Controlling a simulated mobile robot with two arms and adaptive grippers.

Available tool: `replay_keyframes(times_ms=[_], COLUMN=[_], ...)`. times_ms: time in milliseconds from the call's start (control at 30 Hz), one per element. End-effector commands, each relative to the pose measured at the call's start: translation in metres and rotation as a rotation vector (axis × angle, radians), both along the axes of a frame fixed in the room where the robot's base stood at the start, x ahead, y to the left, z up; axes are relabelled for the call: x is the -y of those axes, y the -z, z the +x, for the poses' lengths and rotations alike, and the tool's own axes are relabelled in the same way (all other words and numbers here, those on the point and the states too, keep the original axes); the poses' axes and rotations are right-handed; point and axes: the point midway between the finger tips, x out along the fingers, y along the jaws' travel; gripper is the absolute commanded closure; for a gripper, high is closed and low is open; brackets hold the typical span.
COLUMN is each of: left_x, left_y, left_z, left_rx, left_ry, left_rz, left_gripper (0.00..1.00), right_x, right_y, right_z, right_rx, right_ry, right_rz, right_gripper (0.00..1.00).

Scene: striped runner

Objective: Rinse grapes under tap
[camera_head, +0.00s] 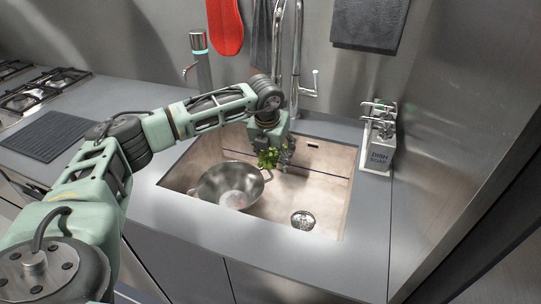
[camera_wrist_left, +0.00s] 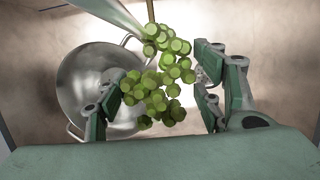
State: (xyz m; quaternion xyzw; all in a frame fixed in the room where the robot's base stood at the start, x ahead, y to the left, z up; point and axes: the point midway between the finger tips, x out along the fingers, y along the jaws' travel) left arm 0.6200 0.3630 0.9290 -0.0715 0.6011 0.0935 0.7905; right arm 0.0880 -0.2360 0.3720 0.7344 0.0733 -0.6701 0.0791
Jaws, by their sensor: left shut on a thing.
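Green grapes (camera_head: 268,157) hang in a bunch from my left gripper (camera_head: 277,149), above the sink basin. In the left wrist view the grapes (camera_wrist_left: 160,80) sit between the two fingers of my left gripper (camera_wrist_left: 158,95), which is shut on them. The tap (camera_head: 296,60) rises behind the sink, and my left wrist is in front of its lower part. In the left wrist view a pale streak, perhaps the spout or water, reaches toward the grapes from the upper left; I cannot tell which. My right gripper is not in view.
A metal colander (camera_head: 231,186) with handles stands in the left of the sink (camera_head: 330,185), close beside the grapes. A drain (camera_head: 303,219) lies to its right. A dish soap dispenser (camera_head: 379,140) stands right of the sink. A dark ribbed mat (camera_head: 48,136) lies on the left counter.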

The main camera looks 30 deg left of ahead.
Motion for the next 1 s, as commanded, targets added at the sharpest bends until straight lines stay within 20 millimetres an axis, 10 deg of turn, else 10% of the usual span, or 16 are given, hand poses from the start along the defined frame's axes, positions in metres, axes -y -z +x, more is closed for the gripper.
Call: replay_keyframes(times_ms=[1000], left_x=[-0.008], left_y=[-0.001], left_z=[-0.001], left_rx=[0.001], left_ry=[0.000], left_rz=[-0.001], left_gripper=[0.74], right_x=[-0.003], right_y=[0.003], right_z=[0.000], right_rx=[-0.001], right_ry=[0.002], right_rz=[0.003], right_gripper=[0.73])
